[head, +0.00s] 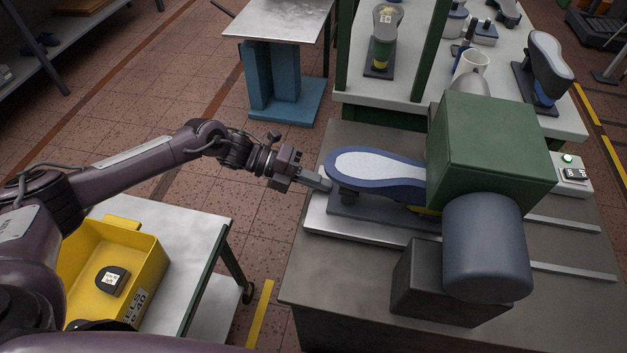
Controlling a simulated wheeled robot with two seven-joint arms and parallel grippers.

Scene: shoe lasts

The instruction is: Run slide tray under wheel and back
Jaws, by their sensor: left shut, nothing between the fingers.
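The slide tray (314,224) is a light metal plate on the dark machine table, its left end sticking out from under the green housing. A blue shoe last with a pale sole (378,168) lies sole up on a dark base on the tray. Its right end is hidden by the green housing (493,150). The wheel itself cannot be made out; a grey-blue cylinder (487,245) sits at the front of the housing. My left gripper (326,183) is shut and empty, its fingertips at the left end of the last and tray; contact is unclear. My right gripper is not seen.
Two rails (570,270) run right from the housing. A dark block (420,285) stands in front. A control box with a green light (572,175) is at the right. A yellow bin (150,262) sits on a cart at the lower left. Another bench with lasts stands behind.

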